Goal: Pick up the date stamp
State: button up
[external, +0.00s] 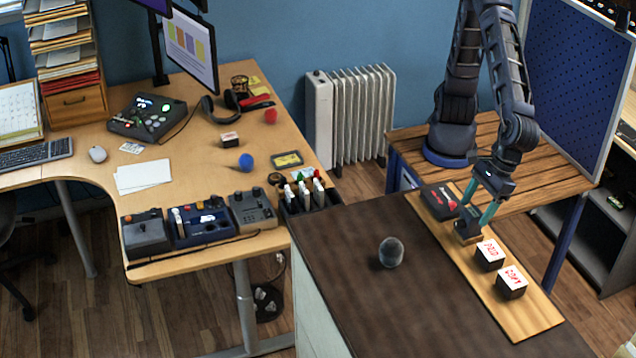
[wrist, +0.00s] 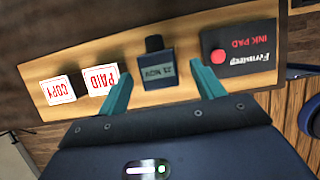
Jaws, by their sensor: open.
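The date stamp (wrist: 158,70) is a small dark block with a grey date face and a black knob, on a wooden board (wrist: 215,17). In the external view the date stamp (external: 467,231) stands on the board near the ink pad. My gripper (external: 476,213) is open above it, with teal fingers pointing down. In the wrist view the fingers of my gripper (wrist: 160,68) are on either side of the stamp, with gaps showing. I cannot tell how far above it the fingertips are.
A dark ink pad (wrist: 240,47) lies close to one finger. The PAID stamp (wrist: 101,79) and COPY stamp (wrist: 58,90) stand on the other side. A grey ball-like object (external: 391,252) sits on the dark counter (external: 345,225), which is otherwise mostly clear.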

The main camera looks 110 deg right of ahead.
aim_at(470, 224)
jog(key=shift+x, duration=2.4)
jog(key=shift+a, duration=0.1)
jog(key=c, duration=1.2)
jog(key=shift+o, duration=0.2)
jog(key=shift+r, duration=0.1)
